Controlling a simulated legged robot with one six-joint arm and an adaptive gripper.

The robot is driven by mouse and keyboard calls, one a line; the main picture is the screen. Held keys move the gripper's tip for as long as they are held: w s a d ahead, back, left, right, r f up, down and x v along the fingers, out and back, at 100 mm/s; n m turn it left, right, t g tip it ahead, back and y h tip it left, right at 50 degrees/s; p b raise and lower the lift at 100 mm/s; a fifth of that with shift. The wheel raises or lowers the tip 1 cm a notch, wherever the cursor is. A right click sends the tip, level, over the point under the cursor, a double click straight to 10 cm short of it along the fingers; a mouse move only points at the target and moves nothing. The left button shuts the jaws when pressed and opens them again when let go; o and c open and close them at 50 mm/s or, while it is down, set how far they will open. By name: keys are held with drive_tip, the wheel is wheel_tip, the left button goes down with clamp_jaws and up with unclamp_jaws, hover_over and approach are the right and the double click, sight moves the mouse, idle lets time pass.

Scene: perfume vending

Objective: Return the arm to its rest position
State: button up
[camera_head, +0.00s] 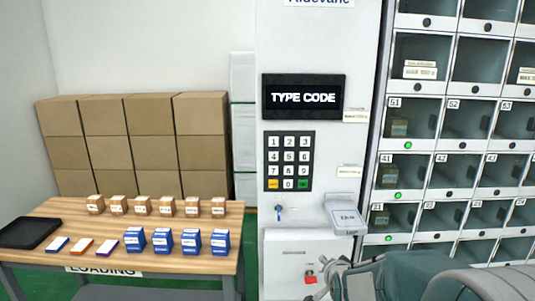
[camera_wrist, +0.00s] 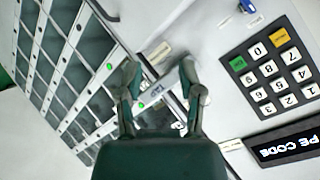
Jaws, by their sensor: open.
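My gripper (camera_head: 328,278) is at the bottom of the head view, in front of the white panel of the vending machine (camera_head: 310,30). My arm stretches in from the lower right corner. In the wrist view my gripper (camera_wrist: 160,72) has its two fingers spread apart, with nothing held between them. The white tap reader (camera_head: 345,219) juts from the panel just above the gripper in the head view.
The keypad (camera_head: 289,161) and the "TYPE CODE" display (camera_head: 303,97) are on the panel. Lockers (camera_head: 466,118) fill the right, with several green lights. At left, a wooden table (camera_head: 190,205) holds small brown boxes, blue boxes and a black tray (camera_head: 28,232). Large cartons (camera_head: 145,150) stand behind.

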drive_tip(key=s+r+n+g, duration=0.2)
drive_tip(key=s+r+n, duration=0.1)
drive_tip(key=s, duration=0.7)
drive_tip(key=s+r+n+g, duration=0.2)
drive_tip(key=s+r+n, duration=0.1)
drive_tip(key=s, duration=0.7)
drive_tip(key=s+r+n+g, duration=0.2)
drive_tip(key=s+r+n, duration=0.1)
drive_tip(key=s, duration=0.7)
drive_tip(key=shift+a, duration=0.3)
drive_tip(key=shift+o, duration=0.2)
